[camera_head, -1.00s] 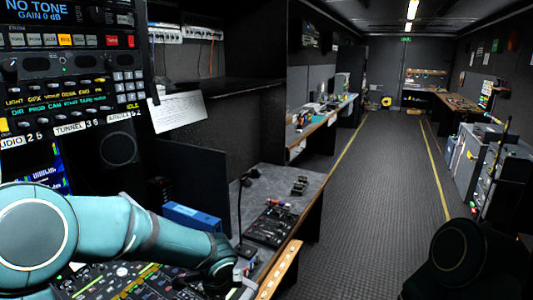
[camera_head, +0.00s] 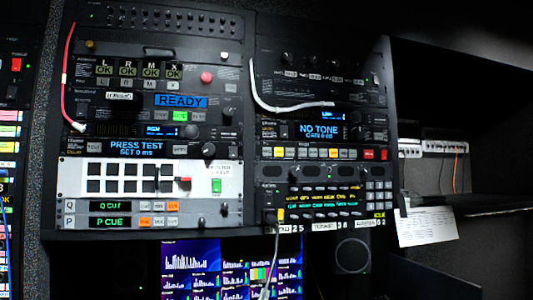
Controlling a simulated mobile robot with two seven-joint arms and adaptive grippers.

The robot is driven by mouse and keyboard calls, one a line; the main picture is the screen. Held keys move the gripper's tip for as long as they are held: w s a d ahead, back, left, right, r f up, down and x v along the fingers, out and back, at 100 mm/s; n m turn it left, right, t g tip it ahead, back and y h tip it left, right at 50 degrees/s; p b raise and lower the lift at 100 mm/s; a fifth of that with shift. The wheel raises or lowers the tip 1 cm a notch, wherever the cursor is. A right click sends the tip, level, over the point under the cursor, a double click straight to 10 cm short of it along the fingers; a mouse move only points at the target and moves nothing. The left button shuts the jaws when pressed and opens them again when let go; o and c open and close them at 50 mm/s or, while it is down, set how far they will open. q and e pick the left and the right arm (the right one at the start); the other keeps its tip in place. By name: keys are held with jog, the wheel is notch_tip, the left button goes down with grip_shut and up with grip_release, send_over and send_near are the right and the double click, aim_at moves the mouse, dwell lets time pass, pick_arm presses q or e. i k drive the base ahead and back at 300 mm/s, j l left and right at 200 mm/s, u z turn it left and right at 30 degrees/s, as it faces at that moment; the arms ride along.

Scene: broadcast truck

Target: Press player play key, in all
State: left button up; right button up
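A rack of equipment fills the view. Its lower left unit has a row with a green display reading "P CUE" (camera_head: 109,222) and small white and orange keys (camera_head: 158,221) beside it. Just above is a similar row with a "Q CUE" display (camera_head: 109,206) and its own small keys (camera_head: 158,206). Which key is the player play key cannot be read at this size. Neither gripper is in view.
Above these rows is a white panel (camera_head: 75,190) with black buttons and a red lever. A red cable hangs at left, a white cable at upper middle, and another cable crosses the lower middle monitor (camera_head: 192,270). A paper sheet (camera_head: 427,227) hangs at right.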

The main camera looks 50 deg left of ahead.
aim_at(195, 115)
jog(key=k+l, duration=0.4)
jog(key=l+u, duration=0.1)
jog(key=u, duration=0.3)
jog(key=k+u, duration=0.15)
jog(key=u, duration=0.2)
jog(key=l+u, duration=0.1)
jog(key=u, duration=1.25)
jog(key=k+j, duration=0.05)
